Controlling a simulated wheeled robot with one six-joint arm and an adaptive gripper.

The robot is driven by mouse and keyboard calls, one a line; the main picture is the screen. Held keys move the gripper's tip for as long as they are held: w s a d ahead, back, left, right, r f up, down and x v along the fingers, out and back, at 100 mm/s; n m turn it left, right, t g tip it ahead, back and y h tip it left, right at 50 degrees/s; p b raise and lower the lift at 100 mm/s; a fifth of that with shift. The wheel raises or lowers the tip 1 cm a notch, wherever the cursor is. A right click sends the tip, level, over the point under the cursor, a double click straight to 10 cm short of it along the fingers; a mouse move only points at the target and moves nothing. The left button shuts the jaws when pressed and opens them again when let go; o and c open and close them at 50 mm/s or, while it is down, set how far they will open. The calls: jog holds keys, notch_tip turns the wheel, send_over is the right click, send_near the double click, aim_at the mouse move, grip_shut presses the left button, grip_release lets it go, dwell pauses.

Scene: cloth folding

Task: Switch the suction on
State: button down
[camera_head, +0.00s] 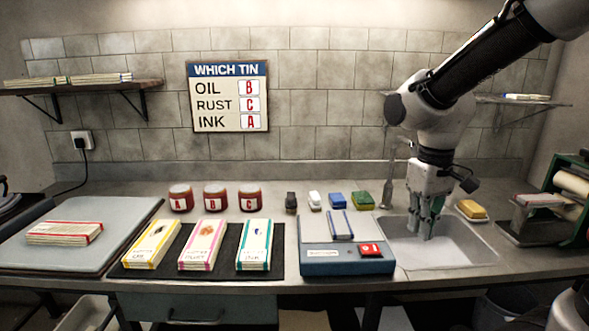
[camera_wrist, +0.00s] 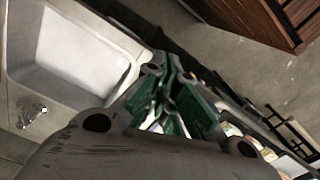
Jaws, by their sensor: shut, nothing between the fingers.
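A blue and grey box (camera_head: 320,262), which looks like the suction unit, stands on the counter just left of the sink. A red switch (camera_head: 371,250) sits at the right of its front top; its setting is too small to read. A small framed pad (camera_head: 341,224) lies on the box's grey top. My gripper (camera_head: 427,237) points down over the sink, right of the box and apart from the red switch. Its green-padded fingers are together and empty; they also show in the wrist view (camera_wrist: 172,115), where I cannot make out the switch.
The sink (camera_head: 465,252) lies under my gripper, with a tap (camera_head: 387,185) behind. Several coloured blocks (camera_head: 337,200) stand behind the box, and a yellow one (camera_head: 471,209) right of the sink. Three labelled cloth bundles (camera_head: 203,243) lie left on a dark mat. Red tins (camera_head: 215,197) stand behind.

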jog(key=s+d+r+m+t, duration=0.3)
jog(key=s+d+r+t, duration=0.1)
jog(key=s+d+r, duration=0.3)
jog(key=s+d, duration=0.2)
jog(key=s, duration=0.1)
jog(key=shift+s+r+m, duration=0.25)
jog(key=shift+s+m, duration=0.05)
jog(key=shift+m, duration=0.1)
